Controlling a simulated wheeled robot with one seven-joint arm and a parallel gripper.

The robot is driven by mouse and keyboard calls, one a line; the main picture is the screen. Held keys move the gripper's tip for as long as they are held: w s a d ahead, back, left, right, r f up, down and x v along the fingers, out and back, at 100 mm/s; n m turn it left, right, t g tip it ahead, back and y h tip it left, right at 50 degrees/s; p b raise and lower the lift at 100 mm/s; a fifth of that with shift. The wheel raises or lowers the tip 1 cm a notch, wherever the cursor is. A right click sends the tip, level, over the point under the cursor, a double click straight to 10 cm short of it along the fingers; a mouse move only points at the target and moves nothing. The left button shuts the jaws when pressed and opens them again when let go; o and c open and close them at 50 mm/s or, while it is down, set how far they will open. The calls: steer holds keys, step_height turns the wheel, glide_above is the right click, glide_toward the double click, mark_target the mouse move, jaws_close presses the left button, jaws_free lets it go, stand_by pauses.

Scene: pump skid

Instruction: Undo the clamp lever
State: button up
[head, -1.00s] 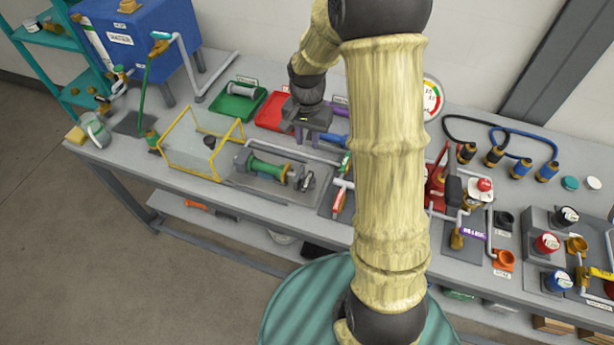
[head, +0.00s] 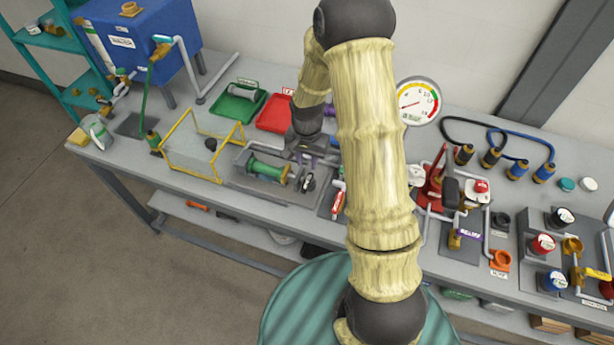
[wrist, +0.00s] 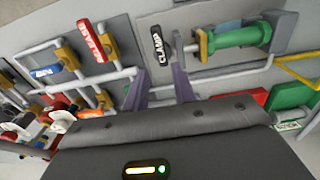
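The clamp lever (wrist: 160,45), a black handle with a white "CLAMP" label, stands beside the fixture that holds a green cylinder (wrist: 238,36). In the head view the lever (head: 308,182) is small, at the right end of that fixture, by the green cylinder (head: 267,168). My gripper (head: 311,161) is just behind the lever in the head view, pointing down. In the wrist view its two purple-grey fingers (wrist: 158,82) are apart with nothing between them. The lever's labelled part lies ahead of the fingertips, and I see no contact.
A red-labelled handle (wrist: 91,40) and a blue-labelled handle (wrist: 45,73) sit on pipework left of the clamp in the wrist view. A yellow frame (head: 203,145) stands left of the fixture. Red (head: 275,125) and green (head: 250,114) trays lie behind it.

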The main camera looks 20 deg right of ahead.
mark_target(307, 182)
step_height(307, 182, down, 9)
steer(key=shift+f+p, duration=0.15)
steer(key=shift+p, duration=0.9)
jaws_close()
